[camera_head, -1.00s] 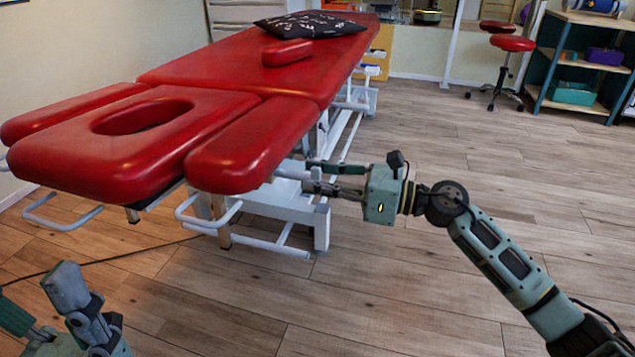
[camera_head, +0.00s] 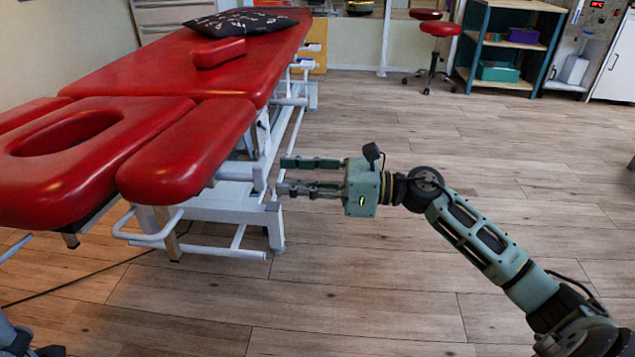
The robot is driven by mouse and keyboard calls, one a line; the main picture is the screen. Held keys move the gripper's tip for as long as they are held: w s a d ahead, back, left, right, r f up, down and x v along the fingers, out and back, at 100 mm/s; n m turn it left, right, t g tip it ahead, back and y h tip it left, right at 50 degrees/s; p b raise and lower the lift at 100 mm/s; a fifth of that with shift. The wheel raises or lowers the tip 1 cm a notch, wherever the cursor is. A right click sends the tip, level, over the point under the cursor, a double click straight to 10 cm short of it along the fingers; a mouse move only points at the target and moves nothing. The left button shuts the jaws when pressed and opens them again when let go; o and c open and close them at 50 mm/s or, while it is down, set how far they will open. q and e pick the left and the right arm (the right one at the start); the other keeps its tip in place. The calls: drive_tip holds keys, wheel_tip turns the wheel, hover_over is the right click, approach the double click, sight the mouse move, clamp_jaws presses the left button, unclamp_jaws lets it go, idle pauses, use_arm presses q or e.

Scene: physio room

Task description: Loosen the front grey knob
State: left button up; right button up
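The red treatment table (camera_head: 190,150) stands at left on a white metal frame (camera_head: 230,212). I cannot clearly make out the front grey knob; it is too small or hidden around the frame beneath the front side cushion. My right gripper (camera_head: 283,176) is right of the frame. Its two fingers point left and are spread one above the other, with nothing visible between them. In this view the fingertips are close to the frame's edge; I cannot tell whether they touch it. Only dark parts of my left arm show at the bottom left corner; its gripper is not visible.
A patterned dark pillow (camera_head: 238,22) lies on the far end of the table. A red stool (camera_head: 440,29) and a shelf (camera_head: 508,45) stand at the back. A dark cable (camera_head: 75,279) runs over the floor at left.

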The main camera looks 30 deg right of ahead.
drive_tip(key=v, duration=0.5)
drive_tip(key=shift+s+d, duration=0.25)
drive_tip(key=shift+d, duration=0.05)
